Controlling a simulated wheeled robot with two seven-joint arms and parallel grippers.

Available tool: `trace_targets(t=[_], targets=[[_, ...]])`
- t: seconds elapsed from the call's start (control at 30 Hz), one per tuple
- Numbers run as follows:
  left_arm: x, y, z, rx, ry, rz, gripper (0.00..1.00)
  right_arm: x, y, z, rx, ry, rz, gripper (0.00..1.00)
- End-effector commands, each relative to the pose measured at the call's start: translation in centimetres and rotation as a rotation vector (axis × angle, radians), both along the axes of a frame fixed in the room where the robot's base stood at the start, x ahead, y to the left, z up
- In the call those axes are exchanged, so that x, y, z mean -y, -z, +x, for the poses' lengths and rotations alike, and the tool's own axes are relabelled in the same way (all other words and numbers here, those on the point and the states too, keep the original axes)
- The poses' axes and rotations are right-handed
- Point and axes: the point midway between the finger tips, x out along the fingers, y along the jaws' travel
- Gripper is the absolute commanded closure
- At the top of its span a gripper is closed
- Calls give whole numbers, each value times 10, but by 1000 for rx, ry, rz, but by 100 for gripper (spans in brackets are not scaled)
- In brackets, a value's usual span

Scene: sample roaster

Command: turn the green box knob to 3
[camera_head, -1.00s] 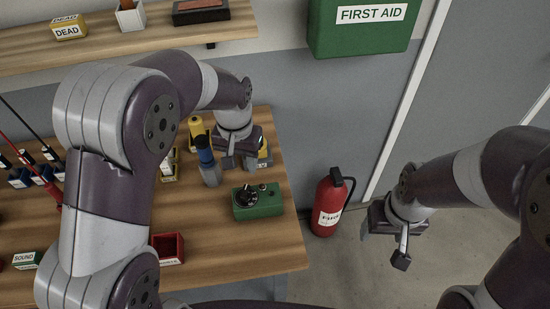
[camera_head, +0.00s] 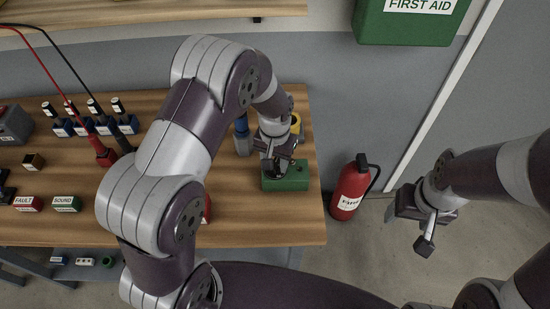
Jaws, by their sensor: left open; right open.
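The green box (camera_head: 288,183) sits on the wooden bench near its right end. My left gripper (camera_head: 274,164) is directly over the box, at its knob, and hides the knob and most of the box top. The dial marks and the knob's pointer cannot be read now. The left gripper is open; whether its fingers touch the knob cannot be told. My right gripper (camera_head: 424,230) is open and empty, hanging over the floor to the right of the bench.
A red extinguisher (camera_head: 350,190) stands right of the bench. Red and black probes (camera_head: 104,155) and FAULT (camera_head: 27,204) and SOUND (camera_head: 66,204) boxes lie left.

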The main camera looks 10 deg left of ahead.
Motion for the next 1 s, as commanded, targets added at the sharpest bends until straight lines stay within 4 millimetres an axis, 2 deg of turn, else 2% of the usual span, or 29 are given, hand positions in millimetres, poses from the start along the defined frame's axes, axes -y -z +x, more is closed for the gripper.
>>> trace_targets(t=[0.07,0.1,0.2,1.0], targets=[[0,0,0,0,0,0,56,0,0,0,0,0,0,33],[0,0,0,0,0,0,69,0,0,0,0,0,0,33],[0,0,0,0,0,0,100,0,0,0,0,0,0,33],[0,-1,1,1,85,0,100,0,-1,0,0,0,0,33]])
